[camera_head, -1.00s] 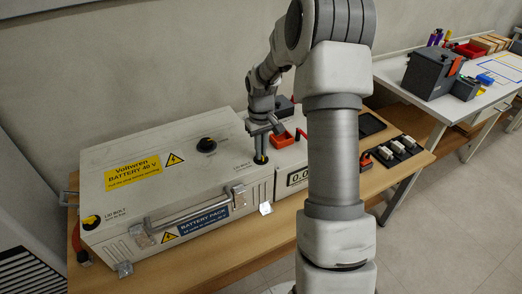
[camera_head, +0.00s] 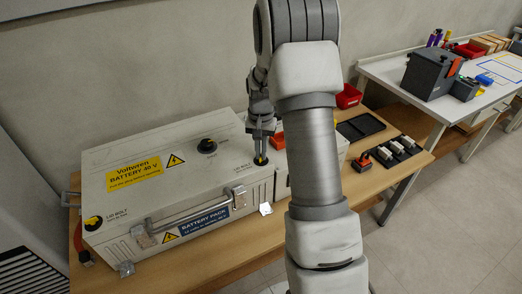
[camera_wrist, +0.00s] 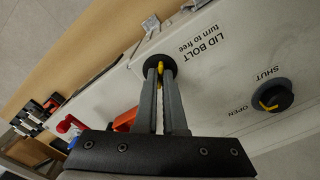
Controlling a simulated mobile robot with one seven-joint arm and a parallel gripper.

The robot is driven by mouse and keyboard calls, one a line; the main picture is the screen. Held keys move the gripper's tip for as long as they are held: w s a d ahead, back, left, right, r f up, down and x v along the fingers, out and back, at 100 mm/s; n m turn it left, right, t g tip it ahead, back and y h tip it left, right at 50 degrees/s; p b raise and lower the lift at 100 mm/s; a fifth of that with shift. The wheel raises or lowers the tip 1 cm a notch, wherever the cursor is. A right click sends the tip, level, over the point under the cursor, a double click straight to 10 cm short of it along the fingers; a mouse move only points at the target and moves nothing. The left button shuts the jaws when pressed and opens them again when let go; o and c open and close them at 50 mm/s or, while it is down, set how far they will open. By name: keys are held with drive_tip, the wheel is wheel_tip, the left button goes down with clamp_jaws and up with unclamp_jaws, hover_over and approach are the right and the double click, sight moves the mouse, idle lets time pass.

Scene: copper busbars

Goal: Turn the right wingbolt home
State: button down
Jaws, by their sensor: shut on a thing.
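The right wingbolt (camera_wrist: 160,66) sits in a round black collar at the right front corner of the battery box lid (camera_head: 150,188). Its yellow wing shows between my fingertips in the wrist view. My gripper (camera_wrist: 161,72) is shut on the wing, with the fingers pointing down at the lid. In the head view my gripper (camera_head: 261,153) stands over the same corner, and the bolt (camera_head: 261,161) is mostly hidden by the fingers. The printed label beside it reads "LID BOLT turn to free". How deep the bolt sits is not clear.
The left lid bolt (camera_head: 93,222) is at the lid's left corner. A black OPEN/SHUT knob (camera_head: 207,146) stands on the lid. My arm hides much of the meter box (camera_head: 281,182). A red bin (camera_head: 348,96) and black tray (camera_head: 361,127) lie to the right.

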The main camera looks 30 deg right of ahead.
drive_tip(key=m+p, duration=0.1)
drive_tip(key=m, duration=0.4)
drive_tip(key=shift+r+m+p, duration=0.1)
drive_tip(key=shift+m+p, duration=1)
drive_tip(key=shift+m, duration=1.4)
drive_tip(key=c, duration=1)
unclamp_jaws()
wheel_tip(320, 180, up, 17)
drive_tip(key=p, duration=0.2)
drive_tip(key=shift+r, duration=0.15)
